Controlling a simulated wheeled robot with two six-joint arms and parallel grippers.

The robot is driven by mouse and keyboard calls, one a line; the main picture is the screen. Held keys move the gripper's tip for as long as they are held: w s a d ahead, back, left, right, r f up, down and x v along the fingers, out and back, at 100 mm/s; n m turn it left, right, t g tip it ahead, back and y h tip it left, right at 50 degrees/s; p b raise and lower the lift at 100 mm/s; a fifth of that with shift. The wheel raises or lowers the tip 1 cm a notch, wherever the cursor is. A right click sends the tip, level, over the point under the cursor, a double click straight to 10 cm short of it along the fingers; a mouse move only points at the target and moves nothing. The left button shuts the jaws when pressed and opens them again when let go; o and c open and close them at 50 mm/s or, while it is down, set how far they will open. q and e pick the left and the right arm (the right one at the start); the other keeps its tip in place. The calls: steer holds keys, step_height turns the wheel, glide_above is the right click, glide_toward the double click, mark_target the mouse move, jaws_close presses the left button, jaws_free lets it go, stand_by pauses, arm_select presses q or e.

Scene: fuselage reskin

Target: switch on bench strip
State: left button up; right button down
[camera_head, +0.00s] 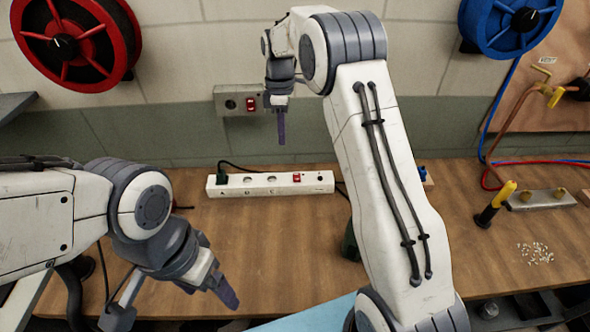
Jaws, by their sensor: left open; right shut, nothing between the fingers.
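The bench strip (265,188), a long white power strip with several sockets, lies on the wooden bench near the wall. Its red rocker switch (297,177) sits right of the middle, and a dark plug (222,178) is in its left end. My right gripper (281,138) is shut and empty, its fingers pointing down above and behind the strip in the picture, apart from the switch. My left gripper (226,292) is open and empty over the front of the bench. Whether the switch is on cannot be told.
A wall box (238,102) with another red switch (251,104) is just left of my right gripper. Red (80,40) and blue (508,22) hose reels hang above. A yellow-handled tool (496,203) and small pale bits (535,253) are at right. The bench before the strip is mostly clear.

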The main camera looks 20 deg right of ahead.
steer(key=n, duration=0.1)
glide_above(296, 179)
steer(key=w, duration=0.2)
step_height(296, 179, down, 2)
steer(key=f, duration=0.1)
steer(key=shift+s+d+r, duration=0.15)
steer(key=shift+d+r, duration=0.1)
steer(key=shift+d, duration=0.15)
steer(key=f+p, duration=0.1)
steer(key=f, duration=0.3)
steer(key=s+f+p, duration=0.1)
steer(key=f+p, duration=0.1)
steer(key=f, duration=0.3)
steer(key=f+p, duration=0.2)
steer(key=f, duration=0.2)
steer(key=shift+s+a+f, duration=0.25)
steer(key=shift+s+f, duration=0.05)
steer(key=shift+f, duration=0.1)
